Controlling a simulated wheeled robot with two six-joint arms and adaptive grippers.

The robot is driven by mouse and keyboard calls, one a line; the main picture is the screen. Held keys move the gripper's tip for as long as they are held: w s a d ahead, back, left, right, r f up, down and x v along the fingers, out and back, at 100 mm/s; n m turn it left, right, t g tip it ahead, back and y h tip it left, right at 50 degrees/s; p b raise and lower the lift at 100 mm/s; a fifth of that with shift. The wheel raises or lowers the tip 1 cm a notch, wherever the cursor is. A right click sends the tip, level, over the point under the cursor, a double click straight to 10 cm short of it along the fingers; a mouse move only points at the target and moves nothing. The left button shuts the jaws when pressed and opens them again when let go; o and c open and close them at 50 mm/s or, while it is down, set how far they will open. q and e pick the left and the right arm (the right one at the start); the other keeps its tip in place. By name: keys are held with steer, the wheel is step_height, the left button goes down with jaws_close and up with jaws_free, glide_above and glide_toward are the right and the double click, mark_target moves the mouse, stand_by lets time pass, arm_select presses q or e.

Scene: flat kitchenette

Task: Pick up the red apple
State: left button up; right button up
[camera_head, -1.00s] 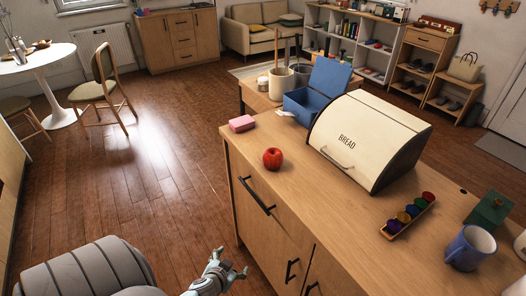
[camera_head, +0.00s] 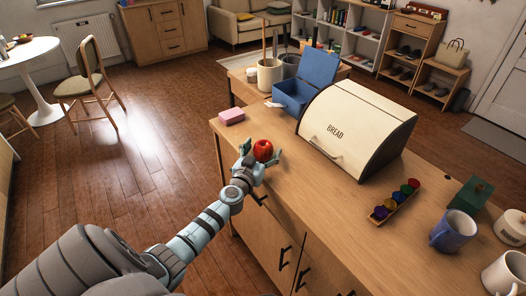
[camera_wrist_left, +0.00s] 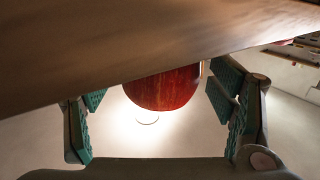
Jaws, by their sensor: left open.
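The red apple (camera_head: 263,149) sits on the wooden counter top (camera_head: 310,205) near its left edge. My left gripper (camera_head: 259,158) is open at the apple, with its fingers on either side of it. In the left wrist view the apple (camera_wrist_left: 162,90) shows between the two spread green-padded fingers (camera_wrist_left: 163,112), with gaps visible on both sides. The counter covers the upper part of that view and hides part of the apple. My right gripper is not in view.
A pink sponge (camera_head: 231,116) lies behind the apple at the counter's corner. The cream bread box (camera_head: 358,120) stands to the right. A tray of coloured pods (camera_head: 395,204), a blue mug (camera_head: 453,231) and a green box (camera_head: 471,194) are further right.

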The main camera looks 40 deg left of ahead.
arm_select(q)
steer(key=shift+w+a+f, duration=0.15)
steer(key=shift+w, duration=0.3)
steer(key=c, duration=1.3)
steer(key=shift+c, duration=0.2)
